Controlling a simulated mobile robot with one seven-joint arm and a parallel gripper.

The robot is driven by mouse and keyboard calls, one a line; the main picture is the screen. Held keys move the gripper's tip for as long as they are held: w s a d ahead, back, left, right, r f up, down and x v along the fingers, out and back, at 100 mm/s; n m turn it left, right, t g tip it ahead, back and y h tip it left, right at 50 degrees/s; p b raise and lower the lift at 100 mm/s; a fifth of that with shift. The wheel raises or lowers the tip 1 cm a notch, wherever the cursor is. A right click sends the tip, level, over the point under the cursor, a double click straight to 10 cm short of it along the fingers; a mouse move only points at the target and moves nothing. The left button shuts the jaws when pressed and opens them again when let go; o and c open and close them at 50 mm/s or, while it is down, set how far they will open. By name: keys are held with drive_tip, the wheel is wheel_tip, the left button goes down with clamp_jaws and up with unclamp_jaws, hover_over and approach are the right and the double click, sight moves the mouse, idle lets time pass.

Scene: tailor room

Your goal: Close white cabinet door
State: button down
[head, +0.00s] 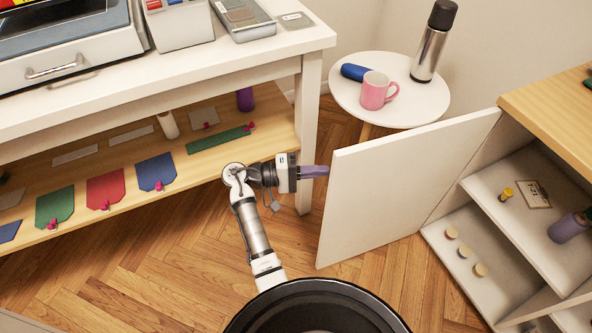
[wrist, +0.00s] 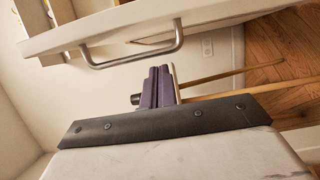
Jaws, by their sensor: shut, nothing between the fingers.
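The white cabinet door (head: 400,190) stands wide open in the head view, swung out to the left of its cabinet. Its plain inner face shows there; its handle is hidden. My gripper (head: 320,171) is at the door's free left edge, pointing right. The fingertips look partly hidden behind that edge. In the wrist view the purple fingers (wrist: 159,70) are together and empty, just beside the curved metal handle (wrist: 135,52) on the door's outer face. I cannot tell whether the fingers touch the door.
The cabinet's open shelves (head: 520,215) hold spools and a purple bottle. A round white side table (head: 350,98) with a pink mug (head: 377,91) and a flask (head: 434,42) stands behind the door. A white worktable (head: 280,52) is at left. Wood floor (head: 385,285) is clear before the door.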

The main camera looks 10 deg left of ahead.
drive_tip(key=shift+s+d+p, duration=0.2)
drive_tip(key=shift+s+d, duration=0.4)
drive_tip(key=shift+s, duration=0.25)
drive_tip(key=shift+s+d+p, duration=0.15)
drive_tip(key=shift+s+d, duration=0.45)
drive_tip(key=shift+s, duration=0.25)
drive_tip(key=shift+s, duration=0.1)
